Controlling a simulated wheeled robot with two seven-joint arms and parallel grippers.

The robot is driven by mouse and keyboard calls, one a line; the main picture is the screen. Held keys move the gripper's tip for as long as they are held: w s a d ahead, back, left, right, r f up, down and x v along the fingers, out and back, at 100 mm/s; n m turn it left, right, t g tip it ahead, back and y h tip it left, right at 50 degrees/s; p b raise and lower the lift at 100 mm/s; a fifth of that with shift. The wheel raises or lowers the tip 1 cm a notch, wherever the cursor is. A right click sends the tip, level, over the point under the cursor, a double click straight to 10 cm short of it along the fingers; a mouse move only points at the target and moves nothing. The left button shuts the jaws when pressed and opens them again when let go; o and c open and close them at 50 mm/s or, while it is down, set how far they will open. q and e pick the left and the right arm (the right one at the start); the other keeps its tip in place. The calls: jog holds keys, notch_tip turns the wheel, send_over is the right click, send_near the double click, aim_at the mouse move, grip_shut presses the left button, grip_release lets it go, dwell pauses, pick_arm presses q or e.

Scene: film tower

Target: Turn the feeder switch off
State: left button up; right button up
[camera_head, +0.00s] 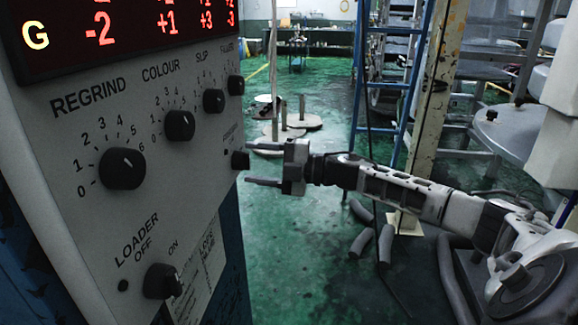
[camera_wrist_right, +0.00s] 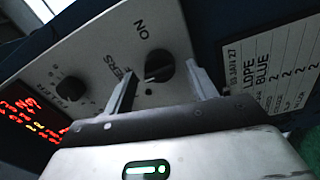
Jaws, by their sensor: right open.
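The feeder switch (camera_head: 240,160) is a small black knob at the right edge of the grey control panel in the head view. In the wrist view the same black knob (camera_wrist_right: 158,67) shows beside the word ON and a partly hidden label ending in "ERS". Its setting is hard to tell. My right gripper (camera_head: 250,164) is open, its two fingers reaching toward the panel just right of the switch. In the wrist view the fingers (camera_wrist_right: 162,72) lie on either side of the knob; contact cannot be told. My left gripper is out of view.
The panel also carries a loader knob (camera_head: 162,282), a regrind knob (camera_head: 122,169), a colour knob (camera_head: 180,125) and a red display (camera_head: 110,25). A paper label (camera_wrist_right: 270,65) is beside the switch. Green floor (camera_head: 300,240) lies open right of the panel.

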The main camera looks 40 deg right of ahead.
jog(key=p+v, duration=0.2)
jog(key=v, duration=1.3)
jog(key=shift+s+f, duration=0.15)
jog(key=shift+s, duration=0.05)
